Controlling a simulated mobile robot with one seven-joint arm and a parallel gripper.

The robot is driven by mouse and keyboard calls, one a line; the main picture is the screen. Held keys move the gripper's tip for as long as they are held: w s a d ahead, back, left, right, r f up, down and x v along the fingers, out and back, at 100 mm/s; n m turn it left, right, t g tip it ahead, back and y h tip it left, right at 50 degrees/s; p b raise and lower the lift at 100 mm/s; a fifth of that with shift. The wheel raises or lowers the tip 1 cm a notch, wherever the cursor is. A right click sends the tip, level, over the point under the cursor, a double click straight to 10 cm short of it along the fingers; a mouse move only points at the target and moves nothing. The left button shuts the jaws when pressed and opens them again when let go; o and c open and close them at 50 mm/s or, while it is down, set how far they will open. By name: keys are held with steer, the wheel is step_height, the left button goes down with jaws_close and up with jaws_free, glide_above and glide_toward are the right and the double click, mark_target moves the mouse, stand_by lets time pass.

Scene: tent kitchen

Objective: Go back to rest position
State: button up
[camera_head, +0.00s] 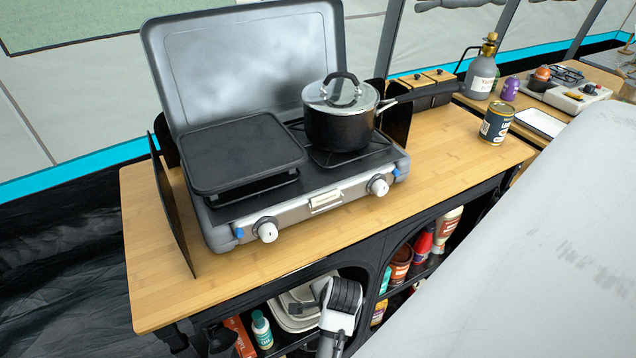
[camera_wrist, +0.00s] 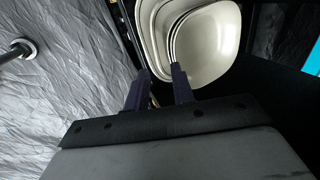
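My gripper (camera_wrist: 160,75) shows in the wrist view with its two dark fingers apart and nothing visible between them. Stacked cream dishes (camera_wrist: 205,45) lie just beyond the fingertips; I cannot tell whether a finger touches them. In the head view my arm's end is low at the front of the wooden counter (camera_head: 150,290), by the shelf opening. The same dishes (camera_head: 297,310) show there behind it, partly hidden. The fingertips are hidden in the head view.
A camping stove (camera_head: 320,200) on the counter holds a black lidded pot (camera_head: 340,130) and a griddle plate (camera_head: 240,150). A can (camera_head: 496,122) stands at the right. Bottles and jars fill the shelves below, including a green-labelled bottle (camera_head: 262,330). The counter's front strip is clear.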

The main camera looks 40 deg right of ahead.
steer(key=s+a+b, duration=0.1)
steer(key=s+a, duration=0.1)
steer(key=s, duration=0.7)
steer(key=shift+a, duration=0.35)
steer(key=shift+s, duration=0.15)
